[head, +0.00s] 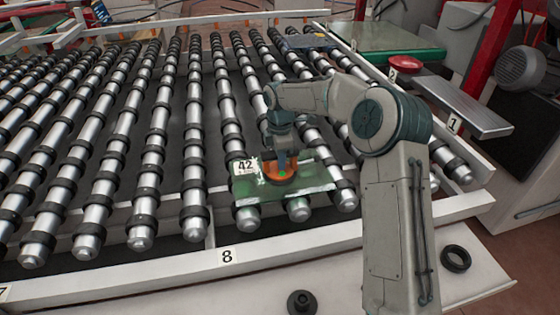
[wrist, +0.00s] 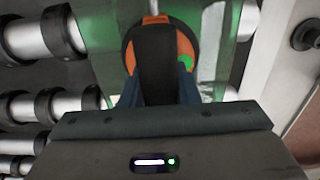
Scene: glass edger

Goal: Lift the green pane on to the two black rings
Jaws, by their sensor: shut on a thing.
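The green pane (head: 312,184) is a small see-through sheet over the front ends of the rollers; I cannot tell whether it touches them. It also shows in the wrist view (wrist: 108,75). An orange suction cup with a black handle (wrist: 155,60) sits on the pane. My gripper (head: 286,160) is shut on this handle, its blue fingers either side of it in the wrist view (wrist: 158,92). One black ring (head: 456,258) lies on the white ledge right of my arm. The other black ring (head: 301,302) is at the ledge's front, partly cut off.
The roller bed (head: 195,130) fills the left and middle. A white rail (head: 160,267) marked 8 runs between the rollers and the white ledge (head: 345,290). A grey plate (head: 465,105), a red round thing (head: 392,62) and a green-topped bench (head: 375,38) stand at right.

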